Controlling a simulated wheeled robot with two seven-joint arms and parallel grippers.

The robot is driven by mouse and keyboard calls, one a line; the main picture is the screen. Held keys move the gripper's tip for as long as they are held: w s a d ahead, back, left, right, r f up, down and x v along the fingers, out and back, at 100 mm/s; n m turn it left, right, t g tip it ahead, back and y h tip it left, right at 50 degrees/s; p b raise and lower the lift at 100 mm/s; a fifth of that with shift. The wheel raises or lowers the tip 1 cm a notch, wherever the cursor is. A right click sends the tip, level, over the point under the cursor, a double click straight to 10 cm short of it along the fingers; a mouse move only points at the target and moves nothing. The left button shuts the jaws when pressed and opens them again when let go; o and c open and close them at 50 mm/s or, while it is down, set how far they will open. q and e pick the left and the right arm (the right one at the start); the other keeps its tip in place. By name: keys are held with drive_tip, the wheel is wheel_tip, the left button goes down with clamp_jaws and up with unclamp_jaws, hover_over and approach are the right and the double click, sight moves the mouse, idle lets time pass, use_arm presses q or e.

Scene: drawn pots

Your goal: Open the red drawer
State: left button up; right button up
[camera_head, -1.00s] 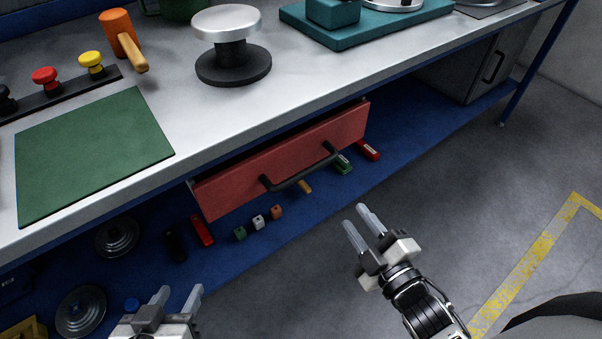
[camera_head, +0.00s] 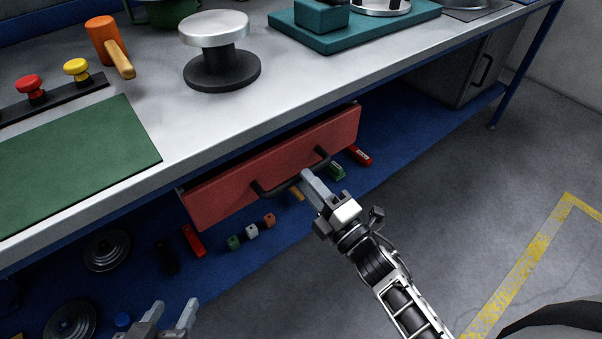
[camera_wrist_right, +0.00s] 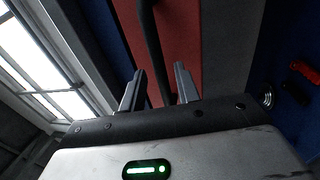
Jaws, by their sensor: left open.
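The red drawer (camera_head: 235,188) hangs under the workbench top, with its front face showing and no inside visible. Its black bar handle (camera_head: 284,186) runs along the front. My right gripper (camera_head: 308,180) is at the right part of the handle, fingers pointing at the drawer. In the right wrist view, its two fingers (camera_wrist_right: 158,85) stand apart, and the dark handle (camera_wrist_right: 150,45) runs into the gap between them; I cannot tell if they touch it. My left gripper (camera_head: 168,318) is open and empty at the bottom left, away from the drawer.
The grey workbench top (camera_head: 300,95) overhangs the drawer. Small blocks, including a white one (camera_head: 252,231), and red items (camera_head: 193,240) lie on the blue lower shelf (camera_head: 215,275). A grey cabinet (camera_head: 470,75) stands at right. The floor (camera_head: 480,200) in front is clear.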

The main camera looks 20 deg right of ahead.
drive_tip(key=shift+x, duration=1.55)
clamp_jaws()
drive_tip(key=shift+s+d, duration=0.15)
